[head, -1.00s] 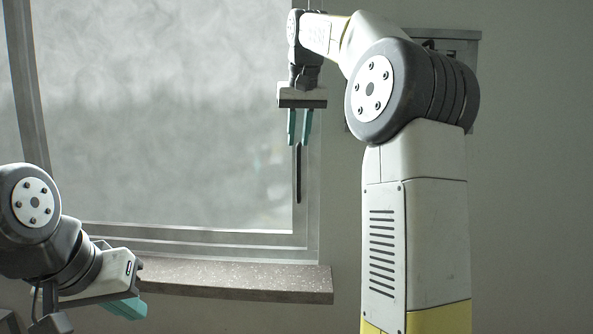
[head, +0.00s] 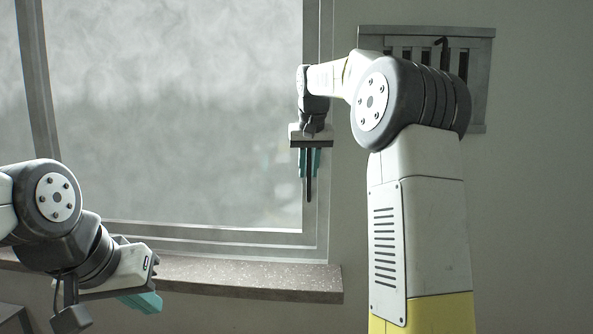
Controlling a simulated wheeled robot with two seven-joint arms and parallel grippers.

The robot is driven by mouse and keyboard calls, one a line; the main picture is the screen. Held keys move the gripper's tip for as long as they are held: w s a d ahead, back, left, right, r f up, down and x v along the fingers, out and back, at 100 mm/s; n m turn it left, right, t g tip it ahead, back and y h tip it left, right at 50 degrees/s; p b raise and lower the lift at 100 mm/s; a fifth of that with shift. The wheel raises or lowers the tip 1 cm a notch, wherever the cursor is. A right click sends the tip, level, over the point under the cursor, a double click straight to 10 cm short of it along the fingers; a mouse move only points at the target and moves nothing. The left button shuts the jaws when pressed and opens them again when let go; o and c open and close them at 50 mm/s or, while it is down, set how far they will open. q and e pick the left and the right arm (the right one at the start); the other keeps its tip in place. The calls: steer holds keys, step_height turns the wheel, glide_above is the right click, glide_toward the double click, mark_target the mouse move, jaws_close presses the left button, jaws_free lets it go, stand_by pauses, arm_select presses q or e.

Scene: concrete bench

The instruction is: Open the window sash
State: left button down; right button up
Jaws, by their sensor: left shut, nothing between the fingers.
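The window sash (head: 313,100) is a grey frame around a large hazy pane (head: 180,110). It looks closed in its outer frame. Its dark, slim handle (head: 309,188) hangs upright on the sash's right side. My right gripper (head: 309,172) points down at the handle, with one teal finger on each side of the handle's upper part. Whether the fingers press on it I cannot tell. My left gripper (head: 152,303) is shut and empty at lower left, in front of the sill and well away from the handle.
A speckled stone sill (head: 250,277) juts out below the window. A grey slatted wall panel (head: 482,80) is at upper right, partly behind my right arm.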

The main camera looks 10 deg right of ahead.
steer(key=shift+f, duration=0.15)
steer(key=shift+c, duration=0.2)
jaws_close()
stand_by(1.2)
